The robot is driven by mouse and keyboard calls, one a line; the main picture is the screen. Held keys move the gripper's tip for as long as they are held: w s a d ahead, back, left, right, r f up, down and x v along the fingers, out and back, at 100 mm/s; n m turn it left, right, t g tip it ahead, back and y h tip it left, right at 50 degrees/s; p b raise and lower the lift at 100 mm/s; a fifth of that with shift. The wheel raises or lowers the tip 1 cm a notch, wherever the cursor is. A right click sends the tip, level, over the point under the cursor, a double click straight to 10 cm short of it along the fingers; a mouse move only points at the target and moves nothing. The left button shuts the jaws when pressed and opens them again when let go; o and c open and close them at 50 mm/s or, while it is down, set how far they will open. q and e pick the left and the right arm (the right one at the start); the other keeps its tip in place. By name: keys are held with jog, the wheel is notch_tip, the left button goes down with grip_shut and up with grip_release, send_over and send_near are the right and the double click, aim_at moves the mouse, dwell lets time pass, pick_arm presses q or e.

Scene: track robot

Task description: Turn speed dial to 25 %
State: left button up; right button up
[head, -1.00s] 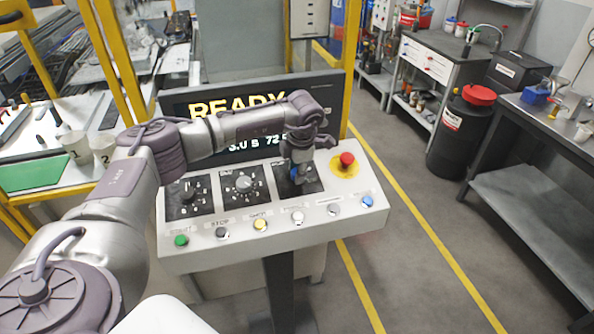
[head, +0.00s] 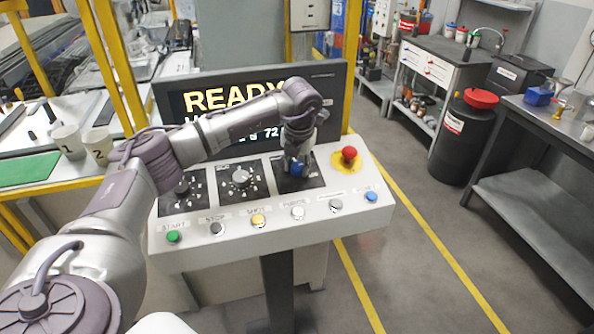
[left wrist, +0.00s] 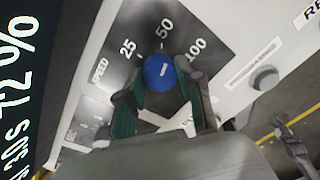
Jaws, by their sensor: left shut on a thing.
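In the head view the blue knob (head: 299,171) is partly hidden on the rightmost of three dial plates. My left gripper (head: 296,160) is over it from above, its fingers on either side and shut on the knob. The display (head: 250,108) shows READY and a line with 72; the left wrist view shows 72 %.
A red mushroom button (head: 349,154) on yellow stands right of the dial. Two other dials (head: 240,177) lie left of it. Several push buttons (head: 258,221) line the panel's front. A grey gripper-like part (left wrist: 292,143) shows at the wrist view's lower right.

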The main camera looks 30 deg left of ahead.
pick_arm(q)
jog(key=n+b, duration=0.2)
jog(key=n, duration=0.1)
jog(key=shift+n, duration=0.4)
jog(key=n+b, duration=0.2)
jog(key=n, duration=0.1)
jog(key=shift+n, duration=0.3)
jog(key=n+b, duration=0.2)
jog(key=n, duration=0.2)
jog(key=shift+t, duration=0.4)
jog(key=shift+r+n+b, duration=0.1)
jog(key=shift+n+b, duration=0.5)
jog(key=shift+n, duration=0.7)
jog(key=o, duration=1.2)
jog(key=shift+c, duration=0.2)
jog(key=shift+d, duration=0.1)
